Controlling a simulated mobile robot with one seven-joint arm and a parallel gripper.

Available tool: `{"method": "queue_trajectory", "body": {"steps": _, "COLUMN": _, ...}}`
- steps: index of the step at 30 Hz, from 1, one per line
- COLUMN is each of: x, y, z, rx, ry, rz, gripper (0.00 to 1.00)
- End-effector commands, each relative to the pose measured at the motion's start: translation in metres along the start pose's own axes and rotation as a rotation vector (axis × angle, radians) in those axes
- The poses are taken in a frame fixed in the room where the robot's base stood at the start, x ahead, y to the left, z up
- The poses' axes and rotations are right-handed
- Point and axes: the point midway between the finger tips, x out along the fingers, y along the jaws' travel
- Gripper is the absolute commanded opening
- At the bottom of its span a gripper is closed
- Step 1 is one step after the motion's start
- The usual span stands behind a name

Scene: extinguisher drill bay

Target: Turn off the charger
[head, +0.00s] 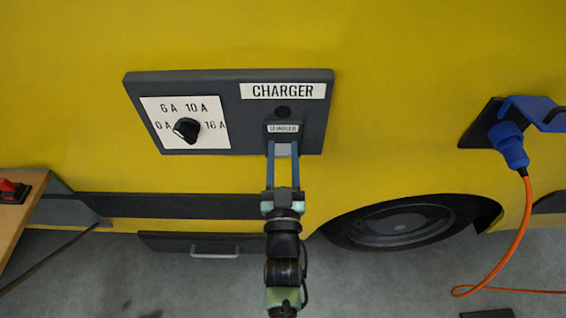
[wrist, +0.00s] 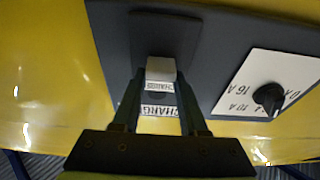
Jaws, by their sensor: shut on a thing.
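The charger is a dark grey panel (head: 228,135) on the yellow wall, with a white CHARGER label (head: 283,91). Near its lower right is a dark switch housing (head: 271,127) with a small label. A pale block (head: 283,149) sticks out below that label; it also shows in the wrist view (wrist: 160,69). My gripper (head: 283,146) has its two fingers on either side of the pale block and is shut on it. A dark round spot (head: 283,111), unlit, sits above the housing. The fingers hide part of the panel in the wrist view.
A black knob (head: 186,129) sits on a white amp dial plate (head: 166,108), left of my gripper. A blue plug (head: 511,148) with an orange cable hangs at the right. A wheel (head: 400,222) is below. A table with a red switch (head: 12,190) stands at the left edge.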

Motion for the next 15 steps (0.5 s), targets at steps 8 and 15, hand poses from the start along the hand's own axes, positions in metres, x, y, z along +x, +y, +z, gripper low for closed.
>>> {"method": "queue_trajectory", "body": {"steps": 8, "x": -0.0023, "y": 0.0001, "z": 0.0054, "rx": 0.001, "ry": 0.086, "rz": 0.0, "gripper": 0.0}}
{"method": "queue_trajectory", "body": {"steps": 15, "x": -0.0019, "y": 0.0001, "z": 0.0019, "rx": 0.001, "ry": 0.098, "rz": 0.0, "gripper": 0.0}}
